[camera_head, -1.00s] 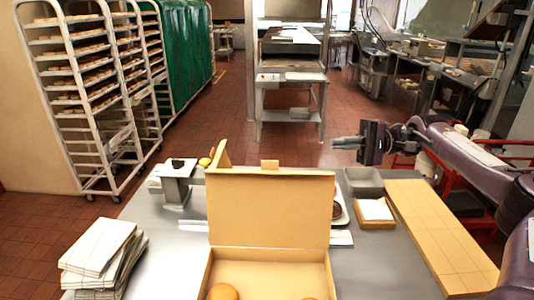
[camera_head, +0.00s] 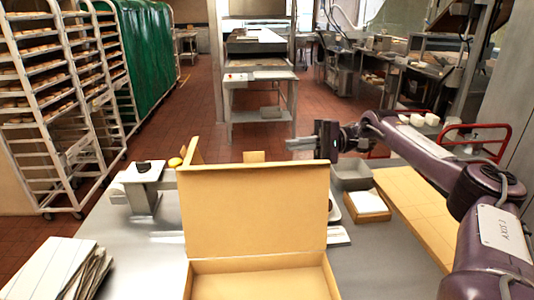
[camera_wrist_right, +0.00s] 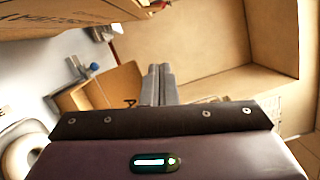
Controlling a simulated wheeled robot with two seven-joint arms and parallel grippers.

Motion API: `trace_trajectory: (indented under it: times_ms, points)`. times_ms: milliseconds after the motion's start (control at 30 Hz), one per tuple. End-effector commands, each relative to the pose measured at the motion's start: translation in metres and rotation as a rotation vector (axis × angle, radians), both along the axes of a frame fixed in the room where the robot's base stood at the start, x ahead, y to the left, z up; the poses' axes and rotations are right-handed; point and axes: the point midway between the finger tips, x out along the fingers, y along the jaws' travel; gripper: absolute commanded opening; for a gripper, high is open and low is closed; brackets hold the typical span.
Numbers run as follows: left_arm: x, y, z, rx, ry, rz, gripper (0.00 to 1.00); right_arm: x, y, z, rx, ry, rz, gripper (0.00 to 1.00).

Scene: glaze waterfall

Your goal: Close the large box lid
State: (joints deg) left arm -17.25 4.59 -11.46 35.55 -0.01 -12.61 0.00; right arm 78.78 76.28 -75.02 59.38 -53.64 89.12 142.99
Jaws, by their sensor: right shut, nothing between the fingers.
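The large cardboard box (camera_head: 262,286) sits at the front of the table, and its lid (camera_head: 257,208) stands raised, nearly upright, along the back edge. A cardboard surface, probably the lid's, fills the top left of the right wrist view (camera_wrist_right: 60,15). My right gripper (camera_head: 292,144) reaches in from the right, above and behind the lid's upper right corner, apart from it in the head view. Its fingers are together and empty, and they also show in the right wrist view (camera_wrist_right: 158,80). My left gripper is not in view.
A grey bin (camera_head: 350,174) and a small box with white paper (camera_head: 366,203) stand right of the lid. A scale (camera_head: 141,185) is behind left. Stacked folded cloths (camera_head: 57,270) lie at the left. A long tan board (camera_head: 415,210) lies at the right.

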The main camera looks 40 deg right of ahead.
Motion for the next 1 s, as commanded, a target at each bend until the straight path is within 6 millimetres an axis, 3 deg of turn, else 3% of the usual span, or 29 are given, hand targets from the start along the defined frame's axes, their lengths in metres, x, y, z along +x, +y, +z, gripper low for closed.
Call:
trace_trajectory:
  times_ms: [300, 800, 1000]
  points:
    - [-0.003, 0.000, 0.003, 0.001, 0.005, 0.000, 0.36, 0.008, 0.028, 0.001, 0.001, 0.004, 0.002, 0.00]
    - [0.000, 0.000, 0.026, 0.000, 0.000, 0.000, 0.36, 0.023, 0.076, 0.006, 0.001, 0.004, 0.003, 0.00]
    - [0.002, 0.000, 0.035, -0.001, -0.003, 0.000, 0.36, 0.013, 0.082, 0.008, 0.001, 0.006, 0.004, 0.00]
